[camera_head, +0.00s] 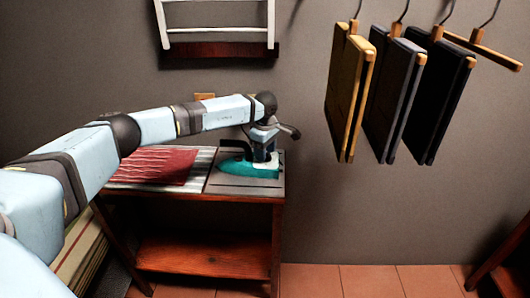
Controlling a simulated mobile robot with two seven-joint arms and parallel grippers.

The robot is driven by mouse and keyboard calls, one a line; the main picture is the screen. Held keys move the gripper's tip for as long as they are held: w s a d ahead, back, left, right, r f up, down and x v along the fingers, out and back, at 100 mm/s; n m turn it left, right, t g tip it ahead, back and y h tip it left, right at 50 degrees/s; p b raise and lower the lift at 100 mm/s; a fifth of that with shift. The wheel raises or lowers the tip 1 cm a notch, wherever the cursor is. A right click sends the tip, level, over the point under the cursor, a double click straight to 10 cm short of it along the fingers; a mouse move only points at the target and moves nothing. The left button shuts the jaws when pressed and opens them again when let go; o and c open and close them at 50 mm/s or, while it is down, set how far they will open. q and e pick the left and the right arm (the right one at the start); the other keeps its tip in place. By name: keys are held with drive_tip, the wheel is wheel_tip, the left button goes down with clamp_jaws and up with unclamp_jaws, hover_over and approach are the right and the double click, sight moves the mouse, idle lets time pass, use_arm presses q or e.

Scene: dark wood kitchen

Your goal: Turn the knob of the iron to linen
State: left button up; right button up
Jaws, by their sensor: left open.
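The teal iron (248,169) stands at the right end of a wooden table, on a dark grey surface. My left arm reaches across from the left, and its gripper (265,150) is over the right part of the iron, pointing down. The gripper is open. It hides part of the iron's top, and the knob and its markings cannot be made out. I cannot tell whether the fingers touch the iron. My right gripper is not in view.
A red folded cloth (155,166) lies on a striped cloth at the table's left. The table (207,256) has a lower shelf. Folded garments (393,95) hang on hangers at the upper right. A white rack (218,42) is on the wall.

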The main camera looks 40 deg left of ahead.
use_arm(q)
wheel_tip(320, 180, up, 13)
drive_tip(key=shift+p, duration=0.3)
drive_tip(key=shift+s, duration=0.1)
idle(0.4)
